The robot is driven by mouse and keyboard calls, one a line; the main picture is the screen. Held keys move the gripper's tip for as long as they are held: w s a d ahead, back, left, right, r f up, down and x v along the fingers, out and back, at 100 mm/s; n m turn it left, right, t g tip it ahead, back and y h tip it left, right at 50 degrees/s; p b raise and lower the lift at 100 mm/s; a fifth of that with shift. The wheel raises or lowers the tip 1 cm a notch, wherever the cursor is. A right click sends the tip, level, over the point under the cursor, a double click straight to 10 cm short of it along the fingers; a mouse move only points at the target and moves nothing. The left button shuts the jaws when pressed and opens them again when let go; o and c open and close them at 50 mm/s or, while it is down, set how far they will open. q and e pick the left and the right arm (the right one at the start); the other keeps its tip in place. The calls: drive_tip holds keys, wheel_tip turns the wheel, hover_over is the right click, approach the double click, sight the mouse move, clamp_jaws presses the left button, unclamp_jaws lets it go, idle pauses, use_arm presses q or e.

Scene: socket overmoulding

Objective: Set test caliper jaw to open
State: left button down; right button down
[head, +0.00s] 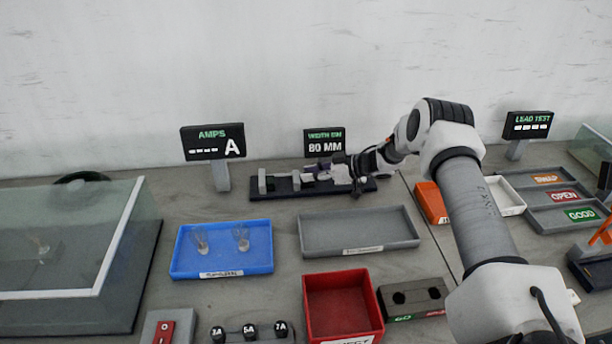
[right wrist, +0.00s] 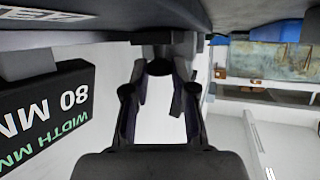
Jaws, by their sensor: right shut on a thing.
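The test caliper is a dark rail (head: 282,192) with light grey jaw blocks, standing at the back of the bench below a display. A grey block (head: 262,182) stands at its left end, and another pale part sits near the middle. My right gripper (head: 352,172) is at the right part of the caliper, shut on the caliper jaw; its fingers and wrist hide much of that part. In the right wrist view, the fingers (right wrist: 158,72) close around a dark piece. My left gripper is not in view.
The width display (head: 324,142) reads 80 MM, and the amps display (head: 212,142) shows dashes. A blue tray (head: 200,268) with two clear pieces, an empty grey tray (head: 350,238) and a red bin (head: 340,300) stand in front. A glass-sided box (head: 70,290) is at left.

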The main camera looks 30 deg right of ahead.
drive_tip(key=c, duration=1)
unclamp_jaws()
drive_tip(key=shift+d, duration=0.2)
drive_tip(key=shift+s, duration=0.1)
drive_tip(key=shift+d, duration=0.1)
drive_tip(key=v, duration=1.2)
drive_tip(key=shift+r, duration=0.1)
